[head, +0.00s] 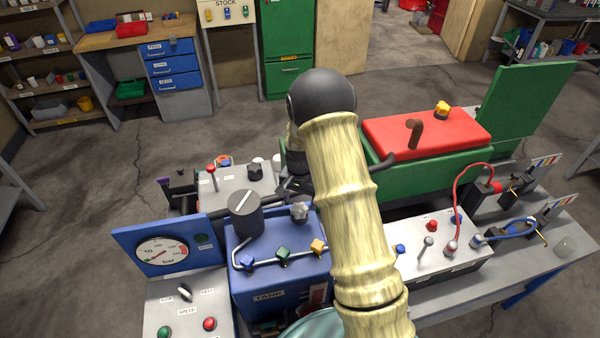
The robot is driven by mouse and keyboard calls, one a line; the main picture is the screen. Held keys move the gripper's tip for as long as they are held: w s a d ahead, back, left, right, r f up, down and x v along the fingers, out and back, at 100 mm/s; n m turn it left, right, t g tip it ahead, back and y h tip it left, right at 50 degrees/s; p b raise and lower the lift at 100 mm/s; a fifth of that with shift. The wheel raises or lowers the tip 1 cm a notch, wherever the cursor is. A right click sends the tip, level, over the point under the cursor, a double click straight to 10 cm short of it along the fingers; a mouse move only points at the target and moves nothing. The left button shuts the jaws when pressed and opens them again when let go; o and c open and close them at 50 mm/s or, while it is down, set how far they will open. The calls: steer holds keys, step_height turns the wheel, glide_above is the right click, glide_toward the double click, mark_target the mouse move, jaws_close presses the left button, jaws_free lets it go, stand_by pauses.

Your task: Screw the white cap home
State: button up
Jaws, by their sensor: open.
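My arm crosses the middle of the view and hides much of what lies behind it. My gripper (293,190) shows only in part as a dark shape left of the arm, over the back of the bench; it is open. A small white piece (277,164), perhaps the white cap, shows just left of my gripper, at the right end of a grey box (232,186). It is partly covered, so I cannot tell how it sits or whether my gripper touches it. A black knob or cap (255,172) stands on the same box.
A pressure gauge (161,252) is at left. A green box with a red lid (425,132) stands at right.

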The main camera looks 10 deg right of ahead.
mark_target(300, 206)
step_height(300, 206, up, 13)
steer(key=b, duration=0.3)
steer(key=shift+r, duration=0.2)
